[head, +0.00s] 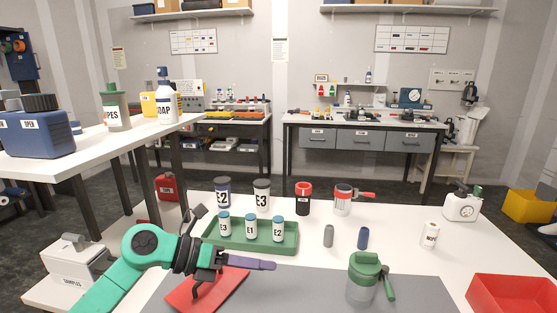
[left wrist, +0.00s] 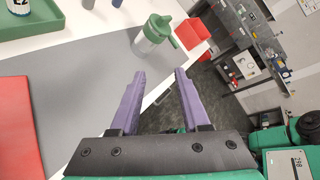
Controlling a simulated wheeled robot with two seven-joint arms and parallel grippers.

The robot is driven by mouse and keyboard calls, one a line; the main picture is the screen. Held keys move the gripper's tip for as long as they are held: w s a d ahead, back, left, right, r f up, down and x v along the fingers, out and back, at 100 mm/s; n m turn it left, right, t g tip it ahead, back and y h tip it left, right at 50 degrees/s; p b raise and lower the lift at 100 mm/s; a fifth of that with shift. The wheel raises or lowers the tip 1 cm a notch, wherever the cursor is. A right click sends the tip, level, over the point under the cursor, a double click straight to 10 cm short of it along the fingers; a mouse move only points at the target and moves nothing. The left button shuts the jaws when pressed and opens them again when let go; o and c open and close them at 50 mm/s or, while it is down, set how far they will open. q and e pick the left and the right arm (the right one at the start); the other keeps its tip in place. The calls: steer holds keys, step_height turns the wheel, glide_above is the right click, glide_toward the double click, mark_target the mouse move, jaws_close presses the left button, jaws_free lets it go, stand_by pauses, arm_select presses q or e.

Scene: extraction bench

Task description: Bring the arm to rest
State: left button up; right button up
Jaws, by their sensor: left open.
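My left arm comes in from the lower left in the head view. Its gripper (head: 268,265) is above the front of the white table, beside the green tray and over the red mat's right end. In the left wrist view the purple fingers (left wrist: 160,73) are spread apart with nothing between them. The clear jug with green lid and handle (head: 364,277) stands to the right of the fingers, apart from them; it also shows in the left wrist view (left wrist: 153,36). My right gripper is not in view.
The green tray (head: 283,247) holds several labelled vials. Behind it stand jars E2 (head: 223,191) and E3 (head: 261,195). A red mat (head: 190,296) lies under my arm. A red bin (head: 510,293) is at the right front. The grey mat (head: 310,290) is bare between.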

arm_select(q)
steer(key=w+a+r+n+t+h, duration=0.2)
steer(key=w+r+n+t, duration=0.2)
steer(key=r+n+t, duration=0.7)
steer(key=a+f+n+t+y, duration=0.2)
steer(key=a+f+n+y, duration=1.4)
steer(key=n, duration=0.7)
steer(key=s+f+n+g+h, duration=0.1)
steer(key=s+f+n+g, duration=0.5)
steer(key=s+f+g, duration=1.15)
steer(key=s+f+t+p, duration=0.1)
steer(key=s+f+t, duration=0.15)
steer(key=f, duration=0.85)
steer(key=s+f+t+p, duration=0.1)
steer(key=s+f, duration=0.3)
steer(key=f, duration=0.7)
steer(key=s+a+f+g+p, duration=0.1)
steer(key=s+a+f+p, duration=0.1)
steer(key=s+f, duration=1.2)
steer(key=s+a, duration=0.1)
steer(key=s, duration=0.2)
steer(key=shift+s+a, duration=0.25)
